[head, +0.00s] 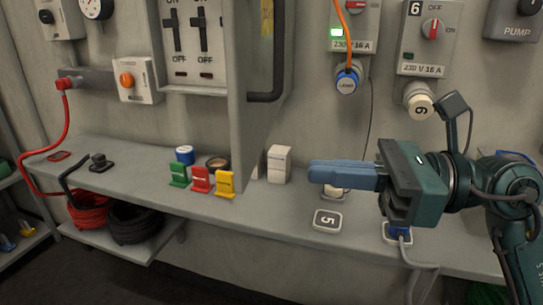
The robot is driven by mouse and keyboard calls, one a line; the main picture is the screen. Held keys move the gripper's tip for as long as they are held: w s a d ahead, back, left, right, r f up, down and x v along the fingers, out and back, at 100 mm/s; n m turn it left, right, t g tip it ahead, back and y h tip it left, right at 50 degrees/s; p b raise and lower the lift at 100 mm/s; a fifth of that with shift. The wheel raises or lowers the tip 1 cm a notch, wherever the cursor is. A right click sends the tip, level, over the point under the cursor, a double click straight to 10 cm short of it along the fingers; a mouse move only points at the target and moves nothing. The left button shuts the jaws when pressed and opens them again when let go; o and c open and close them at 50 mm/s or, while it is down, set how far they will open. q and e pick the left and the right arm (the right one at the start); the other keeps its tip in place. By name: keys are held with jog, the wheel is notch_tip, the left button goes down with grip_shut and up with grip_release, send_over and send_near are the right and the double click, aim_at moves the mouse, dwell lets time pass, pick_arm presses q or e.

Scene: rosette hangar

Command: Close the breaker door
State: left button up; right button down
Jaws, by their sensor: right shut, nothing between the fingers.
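The breaker box (206,77) is on the wall at the upper left, with two black switches showing. Its grey door (240,90) stands open, swung out from the wall to the right of the switches and seen nearly edge-on. A dark bar handle (277,60) is on the door's right side. The door's top is cut off by the picture edge. My right gripper (314,173) is shut and empty, pointing left over the shelf, to the right of the door's lower end and apart from it. My left gripper is not in view.
Green, red and yellow tags (201,179), a tape roll (217,163) and a white box (279,164) stand on the shelf (262,200) below the door. Switched sockets (420,100) and a hanging orange cable (342,30) are at the right.

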aim_at(245, 166)
jog(key=a, duration=0.2)
jog(key=a+p, duration=0.1)
jog(key=a, duration=0.1)
jog(key=w+a, duration=0.1)
jog(key=a, duration=0.2)
jog(key=shift+a, duration=0.15)
